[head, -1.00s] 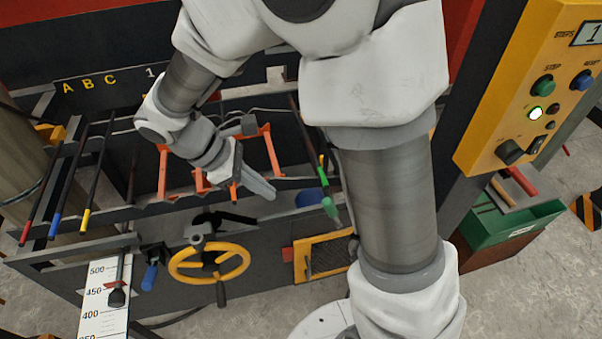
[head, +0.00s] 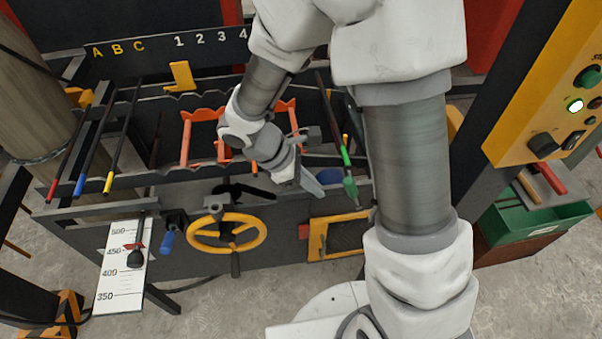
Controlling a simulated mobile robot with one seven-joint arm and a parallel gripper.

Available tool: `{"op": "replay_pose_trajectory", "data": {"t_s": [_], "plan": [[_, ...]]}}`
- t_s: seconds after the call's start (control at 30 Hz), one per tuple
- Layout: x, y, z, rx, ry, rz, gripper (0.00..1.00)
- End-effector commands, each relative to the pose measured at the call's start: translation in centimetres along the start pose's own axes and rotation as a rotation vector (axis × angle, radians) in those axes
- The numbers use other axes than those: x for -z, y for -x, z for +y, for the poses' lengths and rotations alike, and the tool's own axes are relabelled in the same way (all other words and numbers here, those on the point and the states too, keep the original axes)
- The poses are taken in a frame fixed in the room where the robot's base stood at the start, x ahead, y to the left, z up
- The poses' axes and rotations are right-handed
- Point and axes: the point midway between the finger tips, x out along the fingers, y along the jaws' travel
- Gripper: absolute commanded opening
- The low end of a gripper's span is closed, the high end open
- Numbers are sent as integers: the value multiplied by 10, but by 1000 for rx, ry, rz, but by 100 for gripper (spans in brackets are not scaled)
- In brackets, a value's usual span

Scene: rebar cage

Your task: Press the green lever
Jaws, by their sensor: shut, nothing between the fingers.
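The green lever's grip (head: 350,190) shows at the front right of the dark machine, left of my arm's thick column. Just above it is the bright green end of a dark rod (head: 346,155). My gripper (head: 314,189) is shut and empty. It points down and right, a short way left of the green grip, with a visible gap between them in the picture. The lever's lower mount is not clear.
A yellow handwheel (head: 228,233) and a blue handle (head: 167,242) are on the machine's front. Orange brackets (head: 186,140) stand behind my gripper. A yellow mesh-filled frame (head: 318,240) lies below the lever. A yellow control panel (head: 545,95) is at right.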

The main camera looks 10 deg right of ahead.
Motion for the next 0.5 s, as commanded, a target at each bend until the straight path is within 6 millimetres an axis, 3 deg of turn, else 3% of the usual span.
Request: {"op": "replay_pose_trajectory", "data": {"t_s": [0.03, 0.2, 0.5], "plan": [[-13, 1, 1, 0, -5, -1, 0], [-32, -4, 0, -1, -4, -1, 0], [-39, -7, 1, -2, -1, 0, 0]]}}
